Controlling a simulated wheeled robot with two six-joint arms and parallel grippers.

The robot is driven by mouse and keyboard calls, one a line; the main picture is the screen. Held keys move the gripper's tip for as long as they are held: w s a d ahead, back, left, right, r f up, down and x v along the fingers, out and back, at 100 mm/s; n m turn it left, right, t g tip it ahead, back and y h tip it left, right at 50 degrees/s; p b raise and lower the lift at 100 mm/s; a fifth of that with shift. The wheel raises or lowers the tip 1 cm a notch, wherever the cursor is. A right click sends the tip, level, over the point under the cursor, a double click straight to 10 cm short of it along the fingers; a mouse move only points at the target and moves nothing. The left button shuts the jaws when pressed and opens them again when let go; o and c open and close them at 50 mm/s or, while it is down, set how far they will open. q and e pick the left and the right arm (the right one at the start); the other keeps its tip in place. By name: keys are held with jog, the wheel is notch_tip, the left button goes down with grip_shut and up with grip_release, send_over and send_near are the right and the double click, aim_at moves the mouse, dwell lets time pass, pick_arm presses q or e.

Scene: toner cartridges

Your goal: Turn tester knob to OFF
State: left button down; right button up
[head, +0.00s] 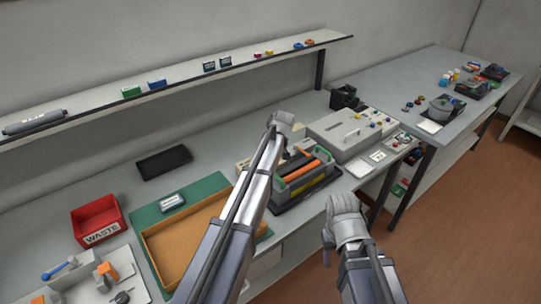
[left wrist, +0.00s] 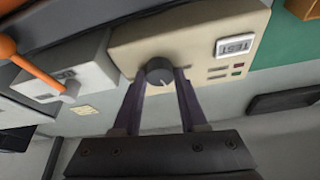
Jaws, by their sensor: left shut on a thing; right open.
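In the head view my left arm covers most of the tester (head: 243,166), and the knob is hidden. My right gripper (head: 343,222) is open and empty, in front of the bench edge.
A black cradle with an orange-topped cartridge (head: 300,173) stands right of my left arm. A grey box (head: 350,138) is behind it. A red WASTE bin (head: 97,218), brown tray (head: 188,246) and black slab (head: 164,161) lie left. A shelf (head: 200,84) runs above.

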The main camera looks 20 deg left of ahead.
pick_arm(q)
jog(key=n, duration=0.2)
jog(key=n+g+y, duration=0.1)
jog(key=n, duration=0.2)
jog(key=shift+w+d+n+g, duration=0.1)
jog(key=shift+w+n+g, duration=0.2)
jog(key=shift+g, duration=0.1)
jog(key=n+g, duration=0.2)
jog(key=n, duration=0.3)
jog(key=shift+n, duration=0.3)
jog(key=shift+c, duration=2.2)
grip_release()
jog(key=p+v, duration=0.7)
jog(key=shift+d+r, duration=0.3)
jog(key=shift+w, duration=0.1)
